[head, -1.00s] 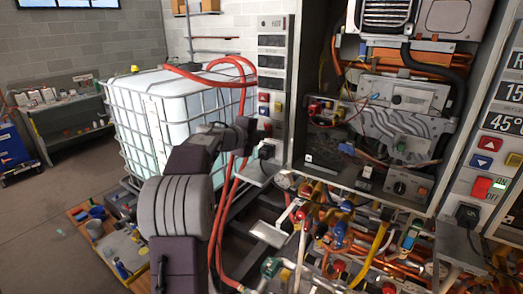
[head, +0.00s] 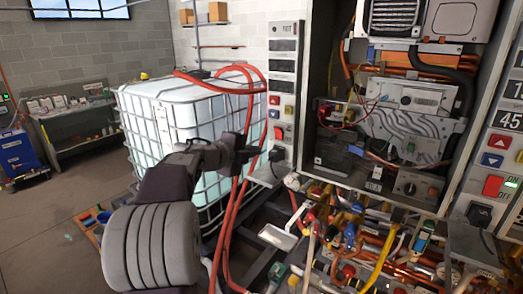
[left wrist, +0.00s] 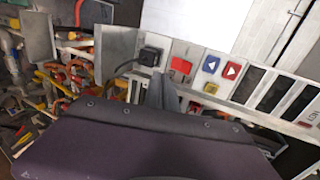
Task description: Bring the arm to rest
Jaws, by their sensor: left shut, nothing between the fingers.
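My left gripper (head: 250,152) reaches in from the lower left in the head view. It is shut and empty, in front of the red hoses and left of the narrow control panel (head: 284,62). In the left wrist view the panel's red switch (left wrist: 181,66), blue and red arrow buttons and yellow button show beyond my gripper. A black plug (left wrist: 150,56) sits beside the red switch. I cannot tell how wide the gap between fingers and panel is. My right gripper is not in view.
A white caged tank (head: 170,125) stands behind the arm, with red hoses (head: 232,215) hanging past it. An open heater cabinet (head: 320,60) is at the right. Pipes and valves (head: 350,235) crowd the space below it. Open floor (head: 50,220) lies at the left.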

